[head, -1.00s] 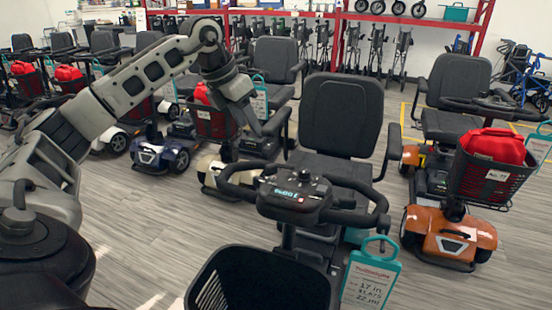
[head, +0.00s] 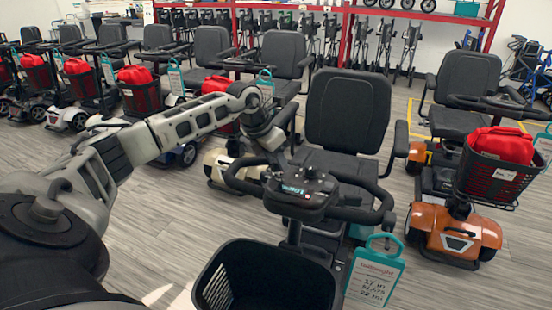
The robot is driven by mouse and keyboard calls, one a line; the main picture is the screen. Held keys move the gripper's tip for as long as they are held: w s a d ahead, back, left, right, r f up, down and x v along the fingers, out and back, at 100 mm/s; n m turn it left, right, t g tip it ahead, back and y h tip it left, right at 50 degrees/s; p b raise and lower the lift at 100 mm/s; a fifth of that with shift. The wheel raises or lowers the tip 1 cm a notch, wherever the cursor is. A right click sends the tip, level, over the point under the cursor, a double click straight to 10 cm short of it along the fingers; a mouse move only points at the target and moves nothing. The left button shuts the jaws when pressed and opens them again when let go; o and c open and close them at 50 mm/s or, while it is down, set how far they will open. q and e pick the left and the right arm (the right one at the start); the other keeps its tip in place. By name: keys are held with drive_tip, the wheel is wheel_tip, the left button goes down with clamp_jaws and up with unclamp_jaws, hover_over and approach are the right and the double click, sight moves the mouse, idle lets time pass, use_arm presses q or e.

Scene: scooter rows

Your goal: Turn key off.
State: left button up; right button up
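The nearest scooter's black control console (head: 300,193) sits in the middle of the head view, between looped handlebars, with a lit teal display. A small red mark shows on its front face. I cannot make out the key; it is too small or hidden. My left gripper (head: 284,160) reaches in from the left, pointing down at the far side of the console, near the left handlebar loop. Its fingers are dark and partly lost against the scooter, so I cannot tell whether they are open or touching anything. My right gripper is out of view.
A black basket (head: 262,280) is on the scooter's front, with a teal price tag (head: 374,278) beside it. The black seat (head: 347,110) stands behind the console. An orange scooter (head: 455,235) with a red bag (head: 501,145) is at right.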

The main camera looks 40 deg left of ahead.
use_arm(q)
clamp_jaws()
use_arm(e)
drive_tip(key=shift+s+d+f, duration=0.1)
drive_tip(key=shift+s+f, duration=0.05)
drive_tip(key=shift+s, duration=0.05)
